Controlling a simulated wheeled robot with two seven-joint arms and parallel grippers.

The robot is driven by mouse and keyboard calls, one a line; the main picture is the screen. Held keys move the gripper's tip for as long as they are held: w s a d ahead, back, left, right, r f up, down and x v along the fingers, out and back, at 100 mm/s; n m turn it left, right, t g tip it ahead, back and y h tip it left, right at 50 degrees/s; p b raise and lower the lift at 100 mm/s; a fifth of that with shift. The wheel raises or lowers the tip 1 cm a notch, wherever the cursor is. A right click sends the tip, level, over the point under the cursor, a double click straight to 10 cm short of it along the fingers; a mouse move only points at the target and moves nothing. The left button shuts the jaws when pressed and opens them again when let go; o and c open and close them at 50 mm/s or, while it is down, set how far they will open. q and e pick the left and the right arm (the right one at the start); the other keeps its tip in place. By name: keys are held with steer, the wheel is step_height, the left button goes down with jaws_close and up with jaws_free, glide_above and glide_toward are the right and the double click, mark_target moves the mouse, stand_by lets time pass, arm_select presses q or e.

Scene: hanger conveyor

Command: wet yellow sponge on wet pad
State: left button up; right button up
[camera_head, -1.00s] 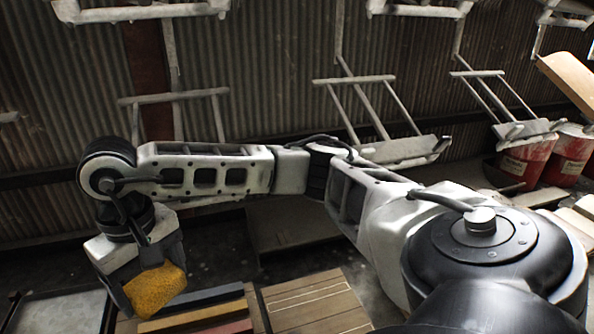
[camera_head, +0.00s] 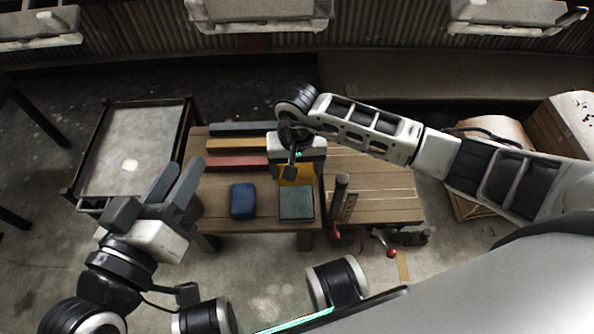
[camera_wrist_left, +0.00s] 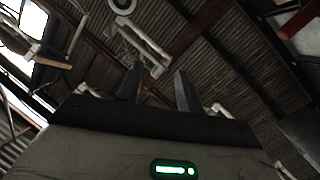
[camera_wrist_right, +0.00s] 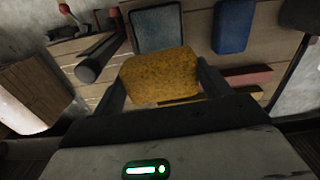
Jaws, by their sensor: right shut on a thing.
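The yellow sponge (camera_wrist_right: 160,76) is between the fingers of my right gripper (camera_wrist_right: 163,86), which is shut on it. In the head view the sponge (camera_head: 296,174) shows below my right gripper (camera_head: 297,172), just behind the pad. The wet pad is likely the grey-green square (camera_head: 296,202) in a dark frame on the wooden table; it also shows in the right wrist view (camera_wrist_right: 158,28). I cannot tell whether the sponge touches the table or the pad. My left gripper (camera_head: 176,180) is open and empty, raised left of the table; its fingers point up in the left wrist view (camera_wrist_left: 158,88).
A blue block (camera_head: 242,200) lies left of the pad on the wooden table (camera_head: 215,184). Blue, yellow and red bars (camera_head: 236,162) lie behind it. A dark cylinder (camera_head: 340,188) stands right of the pad. A vise-like red-knobbed tool (camera_head: 385,245) is at the front edge. A metal cart (camera_head: 130,150) stands left.

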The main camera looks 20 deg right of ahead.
steer(key=shift+s+a+f, duration=0.15)
steer(key=shift+s+f, duration=0.15)
steer(key=shift+f, duration=0.4)
steer(key=shift+f+b, duration=0.45)
steer(key=shift+f, duration=0.25)
steer(key=b, duration=0.4)
glide_above(296, 198)
step_height(296, 198, down, 4)
steer(key=shift+f, duration=0.1)
arm_select(q)
step_height(296, 198, up, 7)
steer(key=w+m+t+h, duration=0.2)
steer(key=m+t, duration=0.2)
steer(key=shift+w+a+f, duration=0.15)
steer(key=shift+a, duration=0.25)
arm_select(e)
steer(key=shift+f, duration=0.3)
arm_select(q)
steer(key=shift+f+b, duration=0.55)
steer(key=shift+f, duration=0.05)
arm_select(e)
steer(key=shift+f, duration=0.65)
steer(key=shift+r, duration=0.1)
arm_select(q)
steer(key=shift+r+p, duration=2.65)
steer(key=shift+p, duration=0.05)
arm_select(e)
steer(key=shift+r, duration=3.5)
